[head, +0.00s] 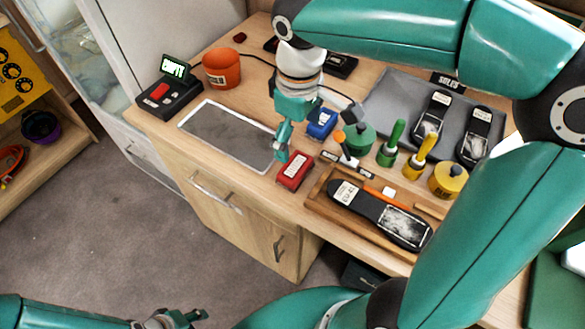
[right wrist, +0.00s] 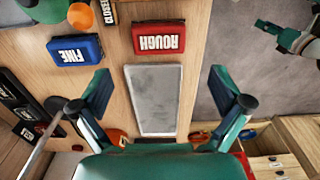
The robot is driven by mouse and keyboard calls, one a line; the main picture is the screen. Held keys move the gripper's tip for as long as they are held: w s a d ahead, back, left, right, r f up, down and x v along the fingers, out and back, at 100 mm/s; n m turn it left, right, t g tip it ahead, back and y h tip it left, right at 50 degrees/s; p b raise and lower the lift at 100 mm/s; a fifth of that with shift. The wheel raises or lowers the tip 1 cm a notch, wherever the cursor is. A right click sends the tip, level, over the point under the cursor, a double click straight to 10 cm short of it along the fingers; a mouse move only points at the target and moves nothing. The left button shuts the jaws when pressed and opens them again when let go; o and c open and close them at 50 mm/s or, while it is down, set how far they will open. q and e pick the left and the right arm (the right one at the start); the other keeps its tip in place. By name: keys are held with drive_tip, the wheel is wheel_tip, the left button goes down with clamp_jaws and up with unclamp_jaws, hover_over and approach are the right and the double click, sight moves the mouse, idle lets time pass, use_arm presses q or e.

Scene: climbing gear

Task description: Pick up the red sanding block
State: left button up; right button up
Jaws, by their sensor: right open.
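The red sanding block (head: 296,170) lies near the front edge of the wooden worktop. In the right wrist view the red block (right wrist: 159,38) is labelled ROUGH, beyond and between my open fingertips. My right gripper (head: 282,148) is open and empty, above the worktop just left of the red block in the head view; its spread fingers also show in the right wrist view (right wrist: 159,78). My left gripper (head: 180,318) is low at the bottom left of the head view, away from the worktop; its opening is unclear.
A blue block (head: 322,123) labelled FINE lies behind the red one. A grey rectangular plate (head: 225,135) lies to the left. To the right, a wooden tray (head: 318,203) holds a black shoe. Green and yellow-handled tools (head: 417,160) stand behind the tray.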

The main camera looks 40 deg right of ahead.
sight(295, 166)
wheel_tip(295, 166, down, 6)
drive_tip(key=shift+r, duration=0.1)
drive_tip(key=shift+w+f, duration=0.15)
drive_tip(key=shift+f, duration=1.15)
drive_tip(key=shift+w+f, duration=0.15)
drive_tip(key=shift+f, duration=1.1)
drive_tip(key=c, duration=0.9)
drive_tip(key=shift+r, duration=0.1)
wheel_tip(295, 166, up, 20)
drive_tip(key=shift+f+p, duration=0.1)
drive_tip(key=shift+p, duration=0.75)
